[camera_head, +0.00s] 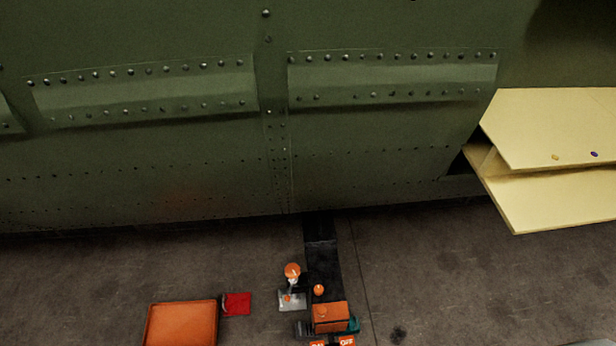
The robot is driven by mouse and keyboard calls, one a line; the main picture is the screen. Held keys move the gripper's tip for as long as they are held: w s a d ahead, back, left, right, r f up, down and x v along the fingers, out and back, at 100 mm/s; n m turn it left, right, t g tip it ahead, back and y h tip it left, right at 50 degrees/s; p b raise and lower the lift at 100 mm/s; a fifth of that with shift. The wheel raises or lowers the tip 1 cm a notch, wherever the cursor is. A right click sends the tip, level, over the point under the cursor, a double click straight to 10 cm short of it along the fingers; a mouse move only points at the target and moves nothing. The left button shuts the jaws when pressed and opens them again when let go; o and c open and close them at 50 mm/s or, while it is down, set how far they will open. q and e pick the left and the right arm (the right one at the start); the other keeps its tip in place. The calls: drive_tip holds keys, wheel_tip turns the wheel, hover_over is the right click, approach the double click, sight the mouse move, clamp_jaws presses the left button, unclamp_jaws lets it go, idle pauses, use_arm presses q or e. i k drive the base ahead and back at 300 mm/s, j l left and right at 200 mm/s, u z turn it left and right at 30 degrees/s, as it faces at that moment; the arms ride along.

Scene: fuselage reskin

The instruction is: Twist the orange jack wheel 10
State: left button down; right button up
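Two small round orange parts show low in the middle of the view, on the floor below the green fuselage. The larger orange round part (292,270) sits above a small grey plate (291,300). The smaller orange round part (318,290) is just right of it, beside a dark shape. I cannot tell which one, if either, is the jack wheel. No number 10 is readable. Neither of my grippers is in view.
The riveted green fuselage (350,170) fills the upper view. Pale yellow panels (550,125) jut in at the right. An orange box (181,324), a red piece (237,303) and an orange block (331,317) are on the floor. The floor (450,270) at right is mostly clear.

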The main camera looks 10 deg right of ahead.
sight(291, 271)
drive_tip(key=j+z, duration=0.15)
drive_tip(key=j, duration=1.95)
